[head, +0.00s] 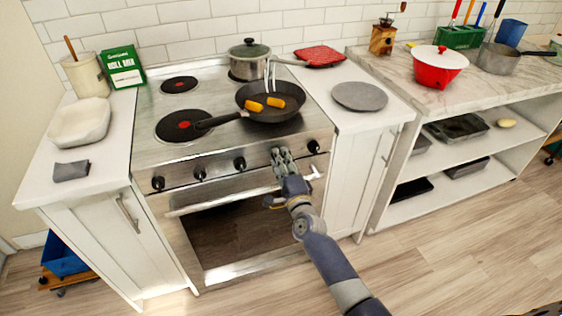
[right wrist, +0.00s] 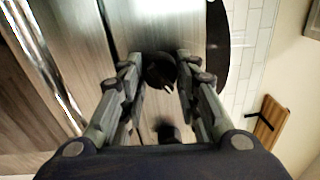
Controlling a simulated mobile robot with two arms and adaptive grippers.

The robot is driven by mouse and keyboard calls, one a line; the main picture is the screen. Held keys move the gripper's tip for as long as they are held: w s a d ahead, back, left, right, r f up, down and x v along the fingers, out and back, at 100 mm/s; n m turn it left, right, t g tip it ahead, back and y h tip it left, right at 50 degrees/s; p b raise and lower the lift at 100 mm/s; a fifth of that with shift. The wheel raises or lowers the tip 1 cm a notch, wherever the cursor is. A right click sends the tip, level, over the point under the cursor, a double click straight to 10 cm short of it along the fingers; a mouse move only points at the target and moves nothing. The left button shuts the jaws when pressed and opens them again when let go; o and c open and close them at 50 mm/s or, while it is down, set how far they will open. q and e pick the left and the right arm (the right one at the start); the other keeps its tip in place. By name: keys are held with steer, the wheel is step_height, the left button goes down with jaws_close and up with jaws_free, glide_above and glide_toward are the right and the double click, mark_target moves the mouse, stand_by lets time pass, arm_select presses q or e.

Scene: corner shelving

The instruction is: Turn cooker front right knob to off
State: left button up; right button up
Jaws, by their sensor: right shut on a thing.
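The cooker (head: 225,192) has a row of black knobs along its steel front panel. My right gripper (head: 281,156) is at the panel, over the place between the third knob from the left (head: 240,163) and the rightmost knob (head: 313,146). In the right wrist view, my right gripper (right wrist: 158,76) is shut on a black knob (right wrist: 158,68), with a finger on each side. Another knob (right wrist: 166,131) shows nearer the palm. In the head view the gripper hides the held knob. I cannot tell its exact setting. My left gripper is out of view.
A black frying pan (head: 271,101) with yellow food sits on the front right of the hob, and a lidded pot (head: 249,64) stands behind it. The oven door handle (head: 224,202) runs just below the knobs. The floor (head: 440,255) at front right is clear.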

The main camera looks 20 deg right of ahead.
steer(key=n+y+p, duration=0.1)
steer(key=n, duration=1.1)
steer(key=shift+r+n+p, duration=0.1)
steer(key=shift+n+p, duration=0.2)
steer(key=shift+p, duration=0.05)
steer(key=o, duration=1.1)
steer(key=shift+c, duration=0.2)
steer(key=s+d, duration=0.1)
steer(key=s, duration=1.1)
steer(key=shift+f, duration=0.4)
steer(key=shift+f, duration=0.1)
